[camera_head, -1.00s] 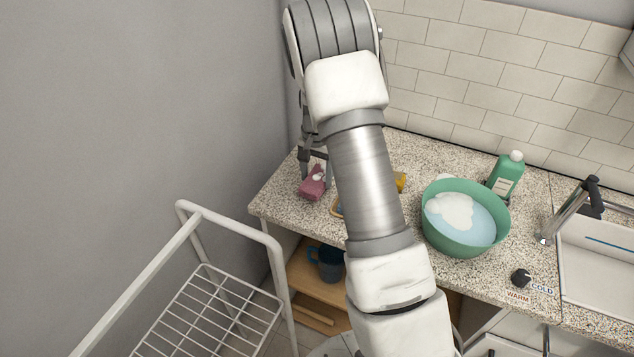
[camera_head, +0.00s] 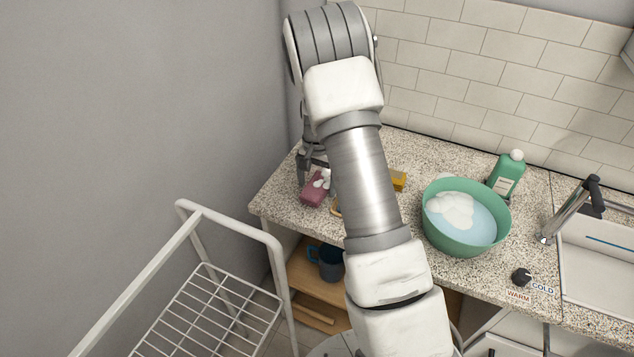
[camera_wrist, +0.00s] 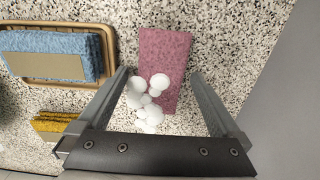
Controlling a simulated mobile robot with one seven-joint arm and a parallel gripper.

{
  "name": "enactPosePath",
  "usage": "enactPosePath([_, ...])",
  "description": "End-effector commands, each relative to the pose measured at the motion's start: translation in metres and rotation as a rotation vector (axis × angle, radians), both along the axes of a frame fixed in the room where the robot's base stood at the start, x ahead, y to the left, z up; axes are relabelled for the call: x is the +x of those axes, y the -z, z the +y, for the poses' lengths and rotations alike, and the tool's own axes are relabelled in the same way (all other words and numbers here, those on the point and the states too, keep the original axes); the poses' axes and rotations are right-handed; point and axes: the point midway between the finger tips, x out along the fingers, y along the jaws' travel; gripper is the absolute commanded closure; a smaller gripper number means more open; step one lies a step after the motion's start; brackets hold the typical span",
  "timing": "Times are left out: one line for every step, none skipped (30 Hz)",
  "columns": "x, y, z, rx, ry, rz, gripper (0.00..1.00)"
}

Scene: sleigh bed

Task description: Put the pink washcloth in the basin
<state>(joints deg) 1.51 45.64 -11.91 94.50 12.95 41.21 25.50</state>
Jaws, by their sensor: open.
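The pink washcloth (camera_head: 314,190) lies on the speckled counter near its left end, with white foam on part of it. In the wrist view the washcloth (camera_wrist: 166,58) lies ahead of and between my fingers, with foam blobs (camera_wrist: 149,101) on its near left part. My gripper (camera_wrist: 160,85) is open and empty, above the washcloth; I cannot tell the exact height. In the head view my gripper (camera_head: 314,165) is partly hidden behind my arm. The green basin (camera_head: 433,232) stands on the counter to the right, holding bluish water and white foam.
A blue sponge (camera_wrist: 50,55) sits in a tan tray (camera_wrist: 62,27) left of the washcloth. A yellow sponge (camera_head: 398,180) lies farther right. A green bottle (camera_head: 505,177) stands behind the basin, with the faucet (camera_head: 567,212) and sink (camera_head: 598,262) beyond. A white rack (camera_head: 205,310) stands front left.

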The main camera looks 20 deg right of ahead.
Motion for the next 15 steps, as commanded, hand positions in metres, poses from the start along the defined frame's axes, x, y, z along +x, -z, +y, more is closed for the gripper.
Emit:
enactPosePath([0.0, -0.004, 0.0, 0.0, 0.0, 0.0, 0.0])
enactPosePath([0.0, -0.006, 0.0, 0.0, 0.0, -0.001, 0.0])
enactPosePath([0.001, -0.011, 0.0, -0.001, -0.001, -0.002, 0.0])
enactPosePath([0.001, -0.016, 0.0, 0.0, -0.001, -0.003, 0.0])
enactPosePath([0.001, -0.022, 0.0, -0.001, -0.001, -0.005, 0.0])
enactPosePath([0.001, -0.03, 0.0, 0.0, -0.001, -0.004, 0.0])
enactPosePath([0.001, -0.036, 0.0, 0.0, -0.001, -0.006, 0.0])
enactPosePath([0.002, -0.043, 0.0, 0.0, -0.002, -0.006, 0.0])
enactPosePath([0.001, -0.052, 0.0, 0.0, -0.001, -0.006, 0.0])
enactPosePath([0.001, -0.06, 0.0, 0.0, -0.001, -0.006, 0.0])
enactPosePath([0.001, -0.066, 0.0, 0.0, -0.001, -0.006, 0.0])
enactPosePath([0.001, -0.075, 0.0, -0.001, -0.001, -0.005, 0.0])
enactPosePath([0.001, -0.081, 0.0, -0.001, 0.0, -0.005, 0.0])
enactPosePath([0.001, -0.086, 0.0, -0.001, 0.0, -0.004, 0.0])
enactPosePath([0.001, -0.094, 0.0, -0.001, 0.0, -0.004, 0.0])
